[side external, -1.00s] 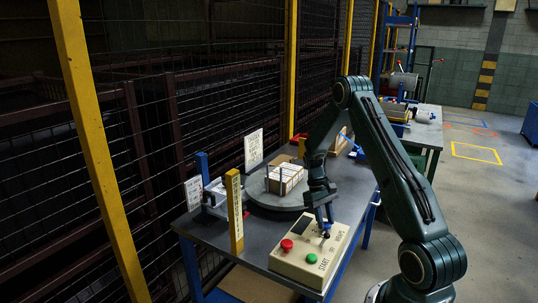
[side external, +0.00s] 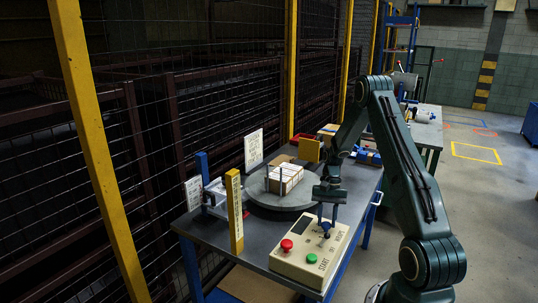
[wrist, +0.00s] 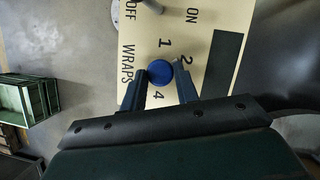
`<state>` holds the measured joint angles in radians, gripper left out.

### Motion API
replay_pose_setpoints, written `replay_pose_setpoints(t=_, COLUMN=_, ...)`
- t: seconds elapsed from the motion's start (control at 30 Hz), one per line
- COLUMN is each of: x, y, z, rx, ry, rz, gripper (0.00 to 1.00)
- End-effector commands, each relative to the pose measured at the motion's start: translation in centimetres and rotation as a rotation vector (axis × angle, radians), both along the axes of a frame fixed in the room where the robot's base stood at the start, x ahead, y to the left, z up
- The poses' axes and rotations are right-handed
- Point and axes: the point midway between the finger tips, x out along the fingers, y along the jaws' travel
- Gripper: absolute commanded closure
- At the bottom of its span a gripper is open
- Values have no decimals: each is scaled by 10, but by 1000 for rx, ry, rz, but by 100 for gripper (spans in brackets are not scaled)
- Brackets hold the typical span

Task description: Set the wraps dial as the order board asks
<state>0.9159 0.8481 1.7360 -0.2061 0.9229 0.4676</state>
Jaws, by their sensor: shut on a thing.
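The wraps dial is a round blue knob (wrist: 160,73) on the cream control panel (wrist: 214,22), with the word WRAPS and the numbers 1, 2 and 4 printed around it. My gripper (wrist: 161,69) has one finger on each side of the knob and is shut on it. I cannot make out a pointer on the knob. In the side external view my gripper (side external: 326,229) reaches down to the panel (side external: 300,264) and mostly hides the dial. A white board (side external: 253,150) and a smaller white card (side external: 193,192) stand behind; their writing is too small to read.
The panel also has a red button (side external: 287,245), a green button (side external: 312,258) and a dark display (side external: 305,226). Light boxes (side external: 286,178) sit on a round grey turntable (side external: 258,199) behind it. A yellow post (side external: 235,212) stands left of the panel.

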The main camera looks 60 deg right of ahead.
Motion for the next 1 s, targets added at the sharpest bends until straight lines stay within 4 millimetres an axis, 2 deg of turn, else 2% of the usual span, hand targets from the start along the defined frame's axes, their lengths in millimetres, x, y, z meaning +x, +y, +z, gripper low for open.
replay_pose_setpoints(t=0.33, x=-1, y=-2, z=1, rx=-6, ry=-3, rz=-175, gripper=92)
replay_pose_setpoints(t=0.83, x=-1, y=-2, z=1, rx=-7, ry=-5, rz=-200, gripper=92)
replay_pose_setpoints(t=0.87, x=-1, y=-2, z=1, rx=-7, ry=-5, rz=-200, gripper=68)
replay_pose_setpoints(t=0.97, x=-1, y=-2, z=1, rx=-6, ry=-3, rz=-200, gripper=48)
replay_pose_setpoints(t=1.0, x=-1, y=-2, z=1, rx=-5, ry=-3, rz=-200, gripper=48)
